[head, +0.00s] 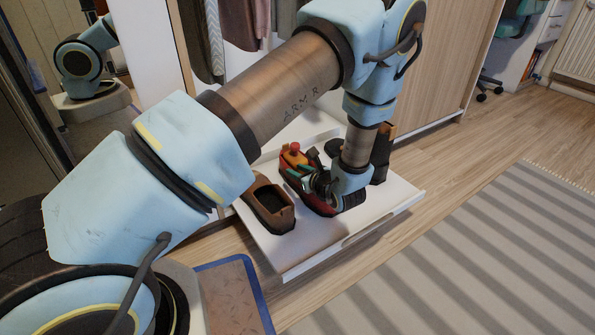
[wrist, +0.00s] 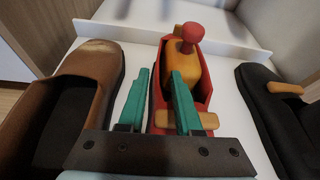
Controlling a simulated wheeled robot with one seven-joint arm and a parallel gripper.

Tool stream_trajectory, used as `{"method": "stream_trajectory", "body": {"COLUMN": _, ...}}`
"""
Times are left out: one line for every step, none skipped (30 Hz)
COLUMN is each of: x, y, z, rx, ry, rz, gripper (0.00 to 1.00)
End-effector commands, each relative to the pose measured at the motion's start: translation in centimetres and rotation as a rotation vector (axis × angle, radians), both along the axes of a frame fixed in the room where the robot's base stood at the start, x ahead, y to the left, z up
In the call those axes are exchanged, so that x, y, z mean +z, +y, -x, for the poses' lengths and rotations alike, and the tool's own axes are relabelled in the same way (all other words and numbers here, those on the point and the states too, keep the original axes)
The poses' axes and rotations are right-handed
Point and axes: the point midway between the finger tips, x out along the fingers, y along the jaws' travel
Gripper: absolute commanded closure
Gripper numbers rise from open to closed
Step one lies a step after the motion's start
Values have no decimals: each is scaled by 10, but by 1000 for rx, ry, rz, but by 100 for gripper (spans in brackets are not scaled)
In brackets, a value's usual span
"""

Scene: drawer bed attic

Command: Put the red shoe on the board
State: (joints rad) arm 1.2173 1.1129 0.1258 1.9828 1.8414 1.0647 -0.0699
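The red shoe (head: 317,203) stands in the white drawer, with an orange piece and a red knob at its far end. In the wrist view the red shoe (wrist: 205,82) is right of centre. My gripper (wrist: 160,75) is open with teal fingers. The left finger is outside the shoe's left wall and the right finger appears over its opening, with the wall between them. Whether they touch it cannot be told. In the head view my gripper (head: 304,174) is low over the shoe, partly hidden by my wrist. The board (head: 235,292), brown with a blue edge, lies at the bottom.
A brown shoe (head: 268,203) stands left of the red shoe and a black shoe (head: 380,155) right of it, both in the drawer (head: 345,240). A striped rug (head: 480,250) lies on the right. Hanging clothes (head: 240,25) are behind. The visible part of the board is bare.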

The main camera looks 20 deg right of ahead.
Motion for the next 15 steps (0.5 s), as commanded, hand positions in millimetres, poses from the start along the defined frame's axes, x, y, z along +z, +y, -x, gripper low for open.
{"method": "stream_trajectory", "body": {"x": 0, "y": 0, "z": 0, "rx": 0, "ry": 0, "rz": 0, "gripper": 60}}
{"method": "stream_trajectory", "body": {"x": 0, "y": 0, "z": 0, "rx": 0, "ry": 0, "rz": 0, "gripper": 57}}
{"method": "stream_trajectory", "body": {"x": 0, "y": 0, "z": 0, "rx": 0, "ry": 0, "rz": 0, "gripper": 57}}
{"method": "stream_trajectory", "body": {"x": 0, "y": 0, "z": 0, "rx": 0, "ry": 0, "rz": 0, "gripper": 57}}
{"method": "stream_trajectory", "body": {"x": 0, "y": 0, "z": 0, "rx": 0, "ry": 0, "rz": 0, "gripper": 57}}
{"method": "stream_trajectory", "body": {"x": 0, "y": 0, "z": 0, "rx": 0, "ry": 0, "rz": 0, "gripper": 57}}
{"method": "stream_trajectory", "body": {"x": 0, "y": 0, "z": 0, "rx": 0, "ry": 0, "rz": 0, "gripper": 57}}
{"method": "stream_trajectory", "body": {"x": 0, "y": 0, "z": 0, "rx": 0, "ry": 0, "rz": 0, "gripper": 57}}
{"method": "stream_trajectory", "body": {"x": 1, "y": 0, "z": 0, "rx": 0, "ry": 0, "rz": 0, "gripper": 57}}
{"method": "stream_trajectory", "body": {"x": 2, "y": 0, "z": 0, "rx": 0, "ry": 0, "rz": 0, "gripper": 57}}
{"method": "stream_trajectory", "body": {"x": 4, "y": 0, "z": 0, "rx": 0, "ry": 0, "rz": 0, "gripper": 57}}
{"method": "stream_trajectory", "body": {"x": 5, "y": -1, "z": 3, "rx": -1, "ry": 0, "rz": -1, "gripper": 57}}
{"method": "stream_trajectory", "body": {"x": 6, "y": -1, "z": 6, "rx": -2, "ry": 0, "rz": 0, "gripper": 57}}
{"method": "stream_trajectory", "body": {"x": 8, "y": -2, "z": 10, "rx": -3, "ry": 0, "rz": -1, "gripper": 57}}
{"method": "stream_trajectory", "body": {"x": 11, "y": -3, "z": 16, "rx": -3, "ry": 0, "rz": -1, "gripper": 57}}
